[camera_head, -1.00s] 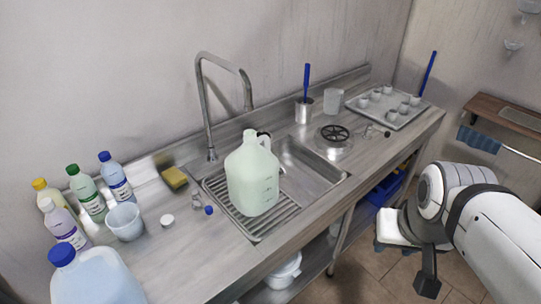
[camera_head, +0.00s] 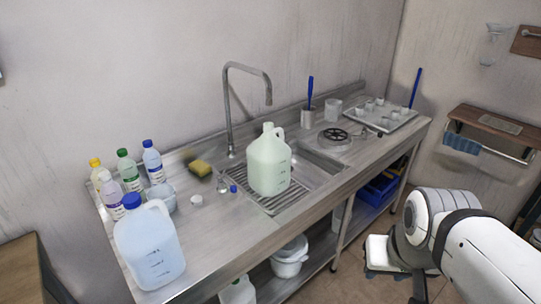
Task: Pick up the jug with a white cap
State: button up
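A pale green jug (camera_head: 268,165) with a handle and a pale, whitish cap (camera_head: 268,127) stands upright on the ribbed drainer (camera_head: 280,200) beside the sink. A clear bluish jug (camera_head: 150,248) with a blue cap stands at the counter's near left. Another pale jug (camera_head: 238,292) shows partly on the lower shelf, cut off by the bottom edge. My gripper (camera_head: 398,275) is at lower right, in front of the counter and well away from the jugs. The view does not show clearly whether its fingers are open or shut.
A tall faucet (camera_head: 229,110) rises behind the green jug. Several small bottles (camera_head: 130,172), a small tub (camera_head: 163,195) and a sponge (camera_head: 200,168) stand to the left. A tray of cups (camera_head: 378,115) is at the far right. White tubs (camera_head: 290,258) sit below.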

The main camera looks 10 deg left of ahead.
aim_at(269, 158)
jog(key=u, duration=0.6)
jog(key=i, duration=1)
jog(key=u, duration=0.05)
jog(key=k, duration=1)
jog(key=z, duration=0.55)
jog(key=i, duration=1.35)
jog(key=z, duration=0.6)
